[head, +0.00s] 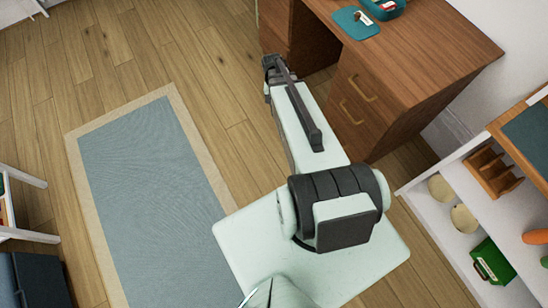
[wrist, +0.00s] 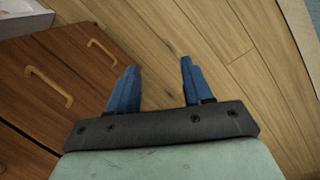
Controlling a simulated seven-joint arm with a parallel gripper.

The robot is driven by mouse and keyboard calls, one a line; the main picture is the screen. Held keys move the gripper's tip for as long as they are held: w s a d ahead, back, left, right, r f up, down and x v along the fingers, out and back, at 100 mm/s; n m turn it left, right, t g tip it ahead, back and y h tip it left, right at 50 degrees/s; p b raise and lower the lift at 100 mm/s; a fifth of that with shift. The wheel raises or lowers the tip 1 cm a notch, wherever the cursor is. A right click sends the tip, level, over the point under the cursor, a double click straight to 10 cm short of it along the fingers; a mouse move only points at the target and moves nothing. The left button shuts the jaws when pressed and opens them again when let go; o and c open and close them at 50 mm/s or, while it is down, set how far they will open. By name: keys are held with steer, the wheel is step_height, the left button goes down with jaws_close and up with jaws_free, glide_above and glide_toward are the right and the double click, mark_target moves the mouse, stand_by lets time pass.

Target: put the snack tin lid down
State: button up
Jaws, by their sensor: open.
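A flat teal piece that looks like the snack tin lid (head: 352,25) lies on the brown desk top, near its far left edge. It has a small brown and white detail on its upper side. A teal tin (head: 384,10) stands just to its right, cut off by the top of the head view. My gripper (wrist: 158,66) shows two blue fingers spread apart, with only wooden floor between them. It is open and empty, beside the desk's drawer front. In the head view my arm reaches up to the left of the desk, apart from the lid.
The wooden desk (head: 440,60) has drawers with brass handles. A blue-grey rug (head: 150,170) with a beige border lies on the floor at left. A white shelf (head: 440,215) at right holds a green box (head: 492,262) and a wooden rack (head: 492,172). Floor between rug and desk is clear.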

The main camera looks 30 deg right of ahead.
steer(key=s+a+f+n+g, duration=0.1)
steer(key=s+a+f, duration=0.3)
steer(key=s, duration=0.5)
steer(key=s+a+f+n+g, duration=0.2)
steer(key=s+a+f+n, duration=0.1)
steer(key=s+a, duration=0.5)
steer(key=s+a+f+n+g, duration=0.1)
steer(key=s+a+f+n, duration=0.2)
steer(key=s, duration=0.6)
steer(key=a+f, duration=0.2)
steer(key=a, duration=0.1)
steer(key=shift+s+f+g+y, duration=0.2)
steer(key=shift+s+g+y, duration=0.1)
steer(key=shift+g, duration=0.1)
